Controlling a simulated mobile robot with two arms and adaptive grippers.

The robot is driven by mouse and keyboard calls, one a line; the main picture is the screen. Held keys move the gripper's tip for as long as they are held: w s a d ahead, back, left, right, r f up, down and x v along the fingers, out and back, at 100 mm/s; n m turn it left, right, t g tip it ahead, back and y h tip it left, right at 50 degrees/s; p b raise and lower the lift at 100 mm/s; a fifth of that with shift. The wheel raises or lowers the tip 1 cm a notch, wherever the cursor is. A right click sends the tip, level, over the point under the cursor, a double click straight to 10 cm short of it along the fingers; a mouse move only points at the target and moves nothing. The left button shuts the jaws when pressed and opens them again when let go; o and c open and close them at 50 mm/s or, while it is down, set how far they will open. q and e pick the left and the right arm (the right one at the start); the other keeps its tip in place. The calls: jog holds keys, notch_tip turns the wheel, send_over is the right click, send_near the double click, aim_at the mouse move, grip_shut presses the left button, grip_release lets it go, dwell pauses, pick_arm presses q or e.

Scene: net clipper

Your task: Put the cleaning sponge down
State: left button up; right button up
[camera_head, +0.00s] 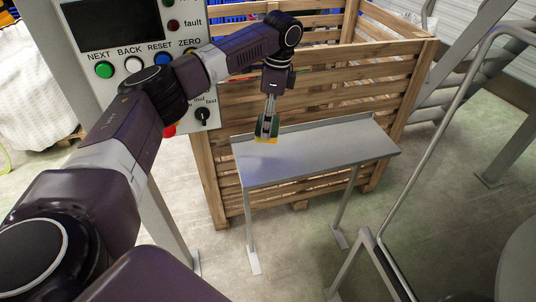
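My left gripper (268,122) points down over the left part of a grey metal table (330,152). It is shut on the cleaning sponge (266,140), which shows as a small green and yellow piece between and below the fingers. The sponge is at or just above the table top near its back left area; I cannot tell whether it touches. The fingers hide part of the sponge. My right gripper is not in view.
A wooden slatted crate (395,85) stands right behind the table. A control panel (125,50) with buttons and a knob is at the left. Metal railings (440,150) rise at the right. The middle and right of the table top are bare.

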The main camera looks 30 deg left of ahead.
pick_arm(q)
notch_tip(320, 180, down, 13)
jog(key=shift+f+p, duration=0.1)
jog(key=shift+p, duration=0.5)
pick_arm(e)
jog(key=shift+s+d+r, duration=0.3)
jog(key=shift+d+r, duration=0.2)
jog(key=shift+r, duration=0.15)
pick_arm(q)
jog(key=shift+f, duration=0.1)
jog(key=o, duration=0.7)
jog(key=shift+o, duration=0.2)
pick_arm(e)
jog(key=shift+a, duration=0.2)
